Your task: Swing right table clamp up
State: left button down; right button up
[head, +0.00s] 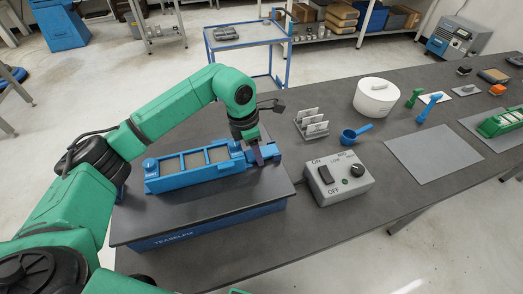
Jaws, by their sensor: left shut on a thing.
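A long blue fixture (172,183) with beige inset panels lies on a raised dark platform. The right table clamp (270,151) is at the fixture's right end, a small blue part largely hidden by my gripper. My left gripper (257,155) comes down from above and is shut on this clamp. The exact tilt of the clamp cannot be told. My right gripper is not in view.
A grey control box (337,180) with a switch and knob stands right of the platform (210,222). A card rack (312,124), blue scoop (356,134) and white round container (376,97) stand behind it. A grey mat (433,153) lies bare farther right.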

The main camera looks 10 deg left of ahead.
aim_at(266, 151)
pick_arm(q)
jog(key=shift+w+d+r+p, duration=0.15)
jog(key=shift+d+r+p, duration=0.15)
jog(key=shift+r, duration=0.3)
jog(key=shift+w+d+r+p, duration=0.15)
jog(key=shift+r+p, duration=0.1)
jog(key=shift+r, duration=0.35)
jog(key=shift+w+d+r+p, duration=0.1)
jog(key=shift+d+r+p, duration=0.2)
jog(key=shift+r, duration=0.3)
jog(key=shift+d+r, duration=0.1)
